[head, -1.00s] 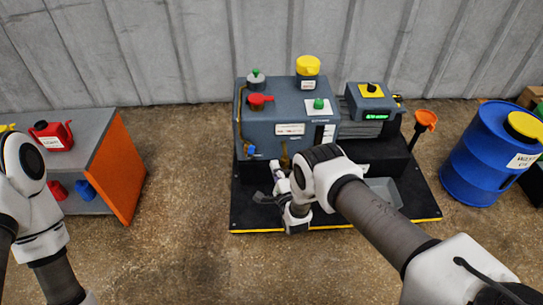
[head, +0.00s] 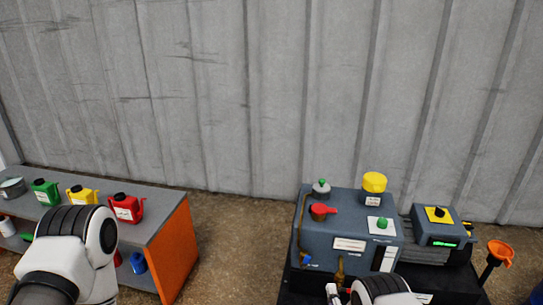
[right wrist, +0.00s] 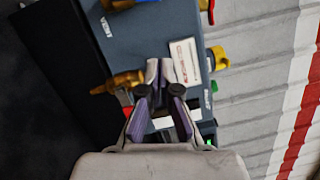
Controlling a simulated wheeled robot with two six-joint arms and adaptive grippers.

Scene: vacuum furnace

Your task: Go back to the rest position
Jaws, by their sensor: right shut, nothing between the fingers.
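My right gripper (head: 333,293) shows only in part at the bottom edge of the head view, in front of the blue-grey pump machine (head: 335,222). In the right wrist view my right gripper (right wrist: 158,72) is shut and empty, with the machine's face (right wrist: 150,40) and a brass fitting (right wrist: 117,82) beyond it. I cannot tell the exact gap to the machine. My left arm (head: 75,255) stands at the lower left, in front of the shelf unit; its gripper is outside the view.
The shelf unit (head: 174,250) with an orange side carries green, yellow and red cans (head: 124,208). A corrugated wall (head: 220,90) closes the back. Bare floor (head: 236,260) lies between shelf and machine.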

